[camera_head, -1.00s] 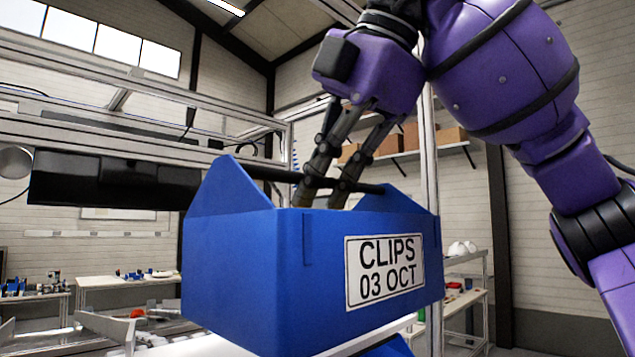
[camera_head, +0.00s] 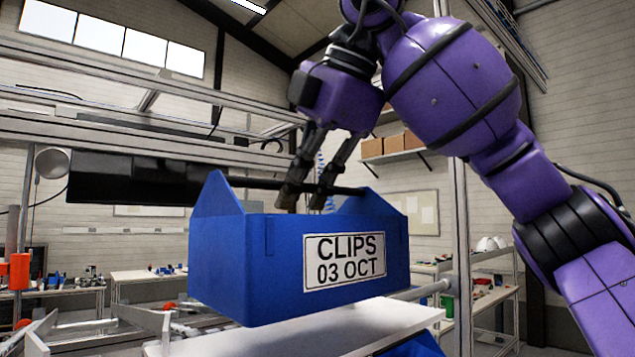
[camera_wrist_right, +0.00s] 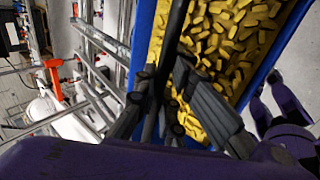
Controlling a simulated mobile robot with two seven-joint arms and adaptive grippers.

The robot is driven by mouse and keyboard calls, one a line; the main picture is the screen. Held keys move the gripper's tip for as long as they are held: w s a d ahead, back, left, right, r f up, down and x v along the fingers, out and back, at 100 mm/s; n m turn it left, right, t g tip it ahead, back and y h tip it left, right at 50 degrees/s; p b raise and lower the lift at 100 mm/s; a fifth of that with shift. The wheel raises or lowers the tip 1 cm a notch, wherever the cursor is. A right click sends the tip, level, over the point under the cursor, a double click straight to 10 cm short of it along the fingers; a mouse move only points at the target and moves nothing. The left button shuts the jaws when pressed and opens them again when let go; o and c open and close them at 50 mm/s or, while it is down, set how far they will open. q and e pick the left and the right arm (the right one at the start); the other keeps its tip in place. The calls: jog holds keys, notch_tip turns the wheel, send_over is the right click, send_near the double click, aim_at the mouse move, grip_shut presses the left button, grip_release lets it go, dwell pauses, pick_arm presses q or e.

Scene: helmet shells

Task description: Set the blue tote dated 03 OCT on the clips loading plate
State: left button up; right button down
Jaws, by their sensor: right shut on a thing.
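The blue tote (camera_head: 225,262) shows a white label reading CLIPS 03 OCT in the head view. My right gripper (camera_head: 305,203) is shut on its black handle bar (camera_head: 262,183), and the tote hangs nearly level below it. In the right wrist view the tote's blue rim (camera_wrist_right: 143,40) surrounds many yellow pieces, with the right gripper's fingers (camera_wrist_right: 165,110) across the opening. A white plate (camera_head: 385,318) shows below the tote, partly hidden by it; no plate marking is readable. I cannot tell whether tote and plate touch. My left gripper is not in view.
Another blue thing (camera_head: 415,345) shows below the white plate at lower right. A metal upright (camera_head: 460,240) stands right of the tote, and a horizontal frame beam (camera_head: 120,130) runs behind at left. A black bar-shaped unit (camera_head: 130,180) lies left behind the tote.

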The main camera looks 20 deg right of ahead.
jog(key=shift+s+x, duration=0.15)
jog(key=shift+x, duration=1.3)
jog(key=shift+s+x, duration=0.1)
jog(key=shift+x, duration=1.3)
jog(key=shift+d+f, duration=0.1)
jog(key=shift+f, duration=0.4)
jog(key=c, duration=1.8)
grip_release()
jog(key=shift+f, duration=0.1)
jog(key=shift+o, duration=0.2)
jog(key=v, duration=1.2)
